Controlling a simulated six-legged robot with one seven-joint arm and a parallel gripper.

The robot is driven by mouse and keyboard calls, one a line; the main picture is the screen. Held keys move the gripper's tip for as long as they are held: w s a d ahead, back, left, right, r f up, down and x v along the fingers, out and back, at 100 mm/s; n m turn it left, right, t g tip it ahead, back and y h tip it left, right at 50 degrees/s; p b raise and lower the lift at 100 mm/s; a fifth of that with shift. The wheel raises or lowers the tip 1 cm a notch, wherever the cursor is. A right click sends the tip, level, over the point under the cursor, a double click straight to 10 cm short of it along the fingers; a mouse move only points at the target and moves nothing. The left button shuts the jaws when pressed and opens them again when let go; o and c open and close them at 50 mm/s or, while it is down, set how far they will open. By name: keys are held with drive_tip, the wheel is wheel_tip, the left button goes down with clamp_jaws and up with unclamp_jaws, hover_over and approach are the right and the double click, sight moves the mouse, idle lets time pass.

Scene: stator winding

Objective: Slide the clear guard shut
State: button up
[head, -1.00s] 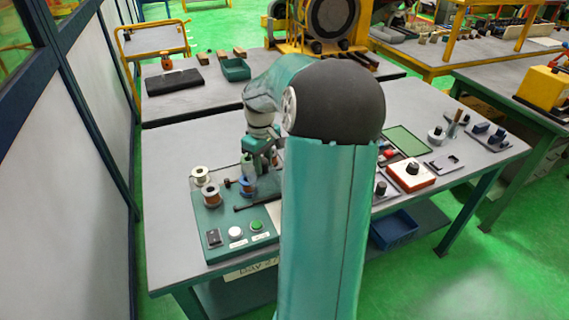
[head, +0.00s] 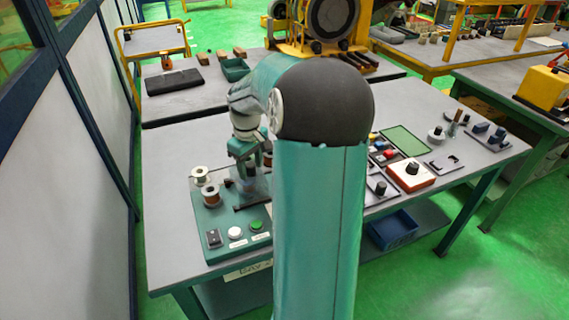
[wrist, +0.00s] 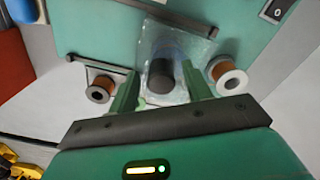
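The clear guard (wrist: 192,42) is a see-through panel in the wrist view, over the green winding board (wrist: 95,30). A blurred bluish ring shows through it. A dark round post or knob (wrist: 160,74) stands at its near edge; I cannot tell if it belongs to the guard. My gripper (wrist: 161,84) is open, with one finger on each side of this dark piece and a gap on both sides. In the head view my gripper (head: 249,172) is low over the board, and the guard is hard to make out behind it.
Copper wire spools (wrist: 228,76) (wrist: 101,90) flank my fingers. Dark rails (wrist: 172,17) (wrist: 98,63) run beside the guard. Bare table lies left of the board.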

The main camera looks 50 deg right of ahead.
drive_tip(key=shift+r, duration=0.1)
drive_tip(key=shift+r, duration=2.85)
